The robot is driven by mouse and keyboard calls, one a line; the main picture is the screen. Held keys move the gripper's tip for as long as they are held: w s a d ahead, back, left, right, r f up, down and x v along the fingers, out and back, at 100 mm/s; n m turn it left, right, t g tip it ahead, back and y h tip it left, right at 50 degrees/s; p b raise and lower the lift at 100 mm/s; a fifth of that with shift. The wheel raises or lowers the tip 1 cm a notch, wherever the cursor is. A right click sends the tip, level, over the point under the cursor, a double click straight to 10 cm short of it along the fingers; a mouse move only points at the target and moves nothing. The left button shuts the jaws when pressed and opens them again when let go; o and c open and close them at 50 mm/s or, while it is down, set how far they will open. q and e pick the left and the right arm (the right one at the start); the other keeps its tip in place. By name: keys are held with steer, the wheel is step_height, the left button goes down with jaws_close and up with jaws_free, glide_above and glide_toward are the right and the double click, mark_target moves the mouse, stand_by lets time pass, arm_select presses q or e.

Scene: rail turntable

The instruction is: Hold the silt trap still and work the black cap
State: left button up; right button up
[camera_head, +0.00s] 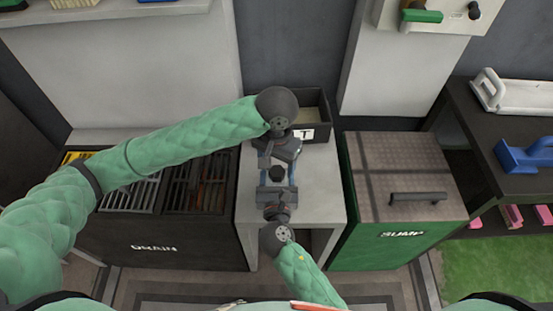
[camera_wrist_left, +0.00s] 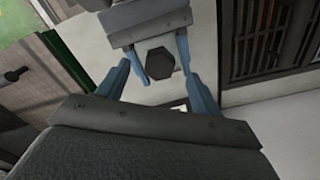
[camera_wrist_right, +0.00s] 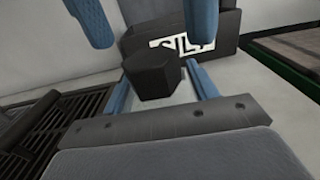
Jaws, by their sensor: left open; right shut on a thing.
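The black cap (camera_head: 277,173) is a dark faceted knob above the pale worktop, between my two grippers. It also shows in the left wrist view (camera_wrist_left: 160,62) and the right wrist view (camera_wrist_right: 156,79). The silt trap's body is mostly hidden under the cap; I cannot make out its shape. My right gripper (camera_head: 277,188) is shut on the silt trap from the near side, one blue finger on each side below the cap. My left gripper (camera_head: 277,163) is open on the far side, its fingers spread wide and apart from the cap.
A dark bin (camera_head: 318,104) labelled SILT stands at the worktop's back. The black DRAIN cabinet (camera_head: 150,237) with grates is at left. The green SUMP cabinet (camera_head: 395,246) with a handled metal lid is at right. The worktop (camera_head: 322,190) is bare right of the grippers.

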arm_select(q)
steer(key=shift+f, duration=1.35)
steer(key=c, duration=1.3)
steer(key=shift+o, duration=0.2)
steer(key=m, duration=0.4)
steer(key=shift+m, duration=1)
steer(key=shift+w+a+m, duration=0.1)
steer(key=shift+m, duration=1.1)
steer(key=m, duration=0.3)
steer(key=shift+m, duration=0.3)
